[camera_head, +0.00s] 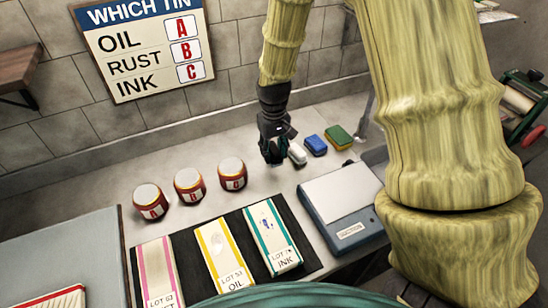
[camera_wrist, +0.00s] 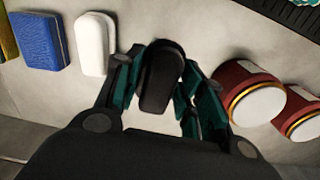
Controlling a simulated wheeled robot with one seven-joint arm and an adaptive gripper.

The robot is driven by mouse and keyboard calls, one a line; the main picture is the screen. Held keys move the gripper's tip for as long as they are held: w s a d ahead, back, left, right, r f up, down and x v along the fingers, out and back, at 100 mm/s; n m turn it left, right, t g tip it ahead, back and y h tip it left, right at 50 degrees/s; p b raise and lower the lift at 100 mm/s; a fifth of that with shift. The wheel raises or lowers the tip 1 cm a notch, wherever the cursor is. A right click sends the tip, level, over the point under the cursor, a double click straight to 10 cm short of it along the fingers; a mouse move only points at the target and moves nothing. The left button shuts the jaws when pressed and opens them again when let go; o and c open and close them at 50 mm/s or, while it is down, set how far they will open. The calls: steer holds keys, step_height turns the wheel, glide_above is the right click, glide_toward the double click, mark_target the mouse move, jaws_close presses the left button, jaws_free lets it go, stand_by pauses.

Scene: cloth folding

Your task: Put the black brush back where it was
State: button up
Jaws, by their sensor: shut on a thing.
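My gripper (camera_head: 274,152) is low over the counter at the back, between the tins and the row of brushes and sponges. In the wrist view my gripper (camera_wrist: 162,88) is shut on the black brush (camera_wrist: 160,76), which sits upright between the teal-padded fingers. The brush's lower end is hidden, so I cannot tell if it touches the counter. A white brush or block (camera_head: 297,153) stands just right of my gripper. It also shows left of the fingers in the wrist view (camera_wrist: 93,45).
A blue sponge (camera_head: 316,145) and a green-yellow sponge (camera_head: 338,136) continue the row rightwards. Several red tins, one of them nearest (camera_head: 232,173), stand left. A scale (camera_head: 341,205) and a black mat (camera_head: 310,262) with labelled cloths lie in front. A sign (camera_head: 144,45) hangs above.

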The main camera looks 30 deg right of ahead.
mark_target(274, 159)
steer(key=shift+f+p, duration=0.5)
steer(key=shift+f, duration=1.55)
steer(key=shift+f, duration=0.15)
steer(key=o, duration=1)
steer(key=shift+r+b, duration=1.5)
steer(key=shift+r, duration=4.65)
